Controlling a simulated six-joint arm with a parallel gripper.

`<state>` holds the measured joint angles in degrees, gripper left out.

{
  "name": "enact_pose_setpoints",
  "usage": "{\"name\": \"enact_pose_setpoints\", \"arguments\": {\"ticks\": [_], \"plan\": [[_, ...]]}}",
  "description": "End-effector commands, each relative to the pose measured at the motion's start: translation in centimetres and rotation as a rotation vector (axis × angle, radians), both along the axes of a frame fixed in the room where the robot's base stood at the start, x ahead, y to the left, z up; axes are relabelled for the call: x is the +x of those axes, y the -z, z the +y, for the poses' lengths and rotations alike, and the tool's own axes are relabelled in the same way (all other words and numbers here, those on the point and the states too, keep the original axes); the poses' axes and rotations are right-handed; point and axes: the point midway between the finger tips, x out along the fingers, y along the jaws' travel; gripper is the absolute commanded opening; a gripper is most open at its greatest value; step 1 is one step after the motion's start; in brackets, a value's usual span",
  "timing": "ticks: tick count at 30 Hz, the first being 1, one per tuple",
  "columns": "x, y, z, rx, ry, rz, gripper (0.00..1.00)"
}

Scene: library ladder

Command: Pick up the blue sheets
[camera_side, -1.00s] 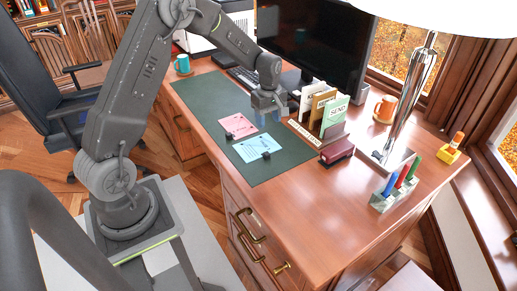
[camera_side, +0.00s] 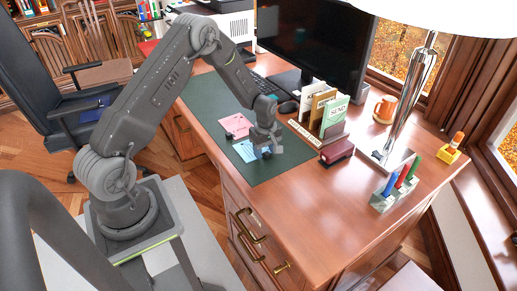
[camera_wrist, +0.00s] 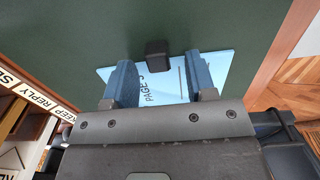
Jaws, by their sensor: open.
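The blue sheets (camera_side: 243,152) lie flat on the dark green desk mat (camera_side: 215,105), with a small dark block on them. In the wrist view the light blue sheets (camera_wrist: 220,66) carry printed letters, and the black block (camera_wrist: 157,53) sits near their far edge. My gripper (camera_side: 264,152) is over the sheets. In the wrist view my gripper (camera_wrist: 162,85) is open, its two blue fingers spread on either side of the block and above the paper. Its body hides the near part of the sheets. I cannot tell whether the fingertips touch the paper.
A pink sheet (camera_side: 236,126) lies just behind the blue ones. A letter sorter (camera_side: 325,112), a dark red stapler-like item (camera_side: 337,151) and a pen holder (camera_side: 394,190) stand to the right. The mat's front end is clear.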

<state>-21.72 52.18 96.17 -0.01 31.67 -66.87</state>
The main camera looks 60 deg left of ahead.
Motion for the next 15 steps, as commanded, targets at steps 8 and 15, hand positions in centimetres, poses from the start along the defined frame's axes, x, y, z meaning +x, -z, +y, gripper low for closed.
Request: {"name": "enact_pose_setpoints", "arguments": {"ticks": [8,15], "plan": [[0.04,0.28,-0.01,0.000,0.000,-0.001,0.51],[0.03,0.26,-0.01,0.000,0.000,-0.001,0.28]]}}
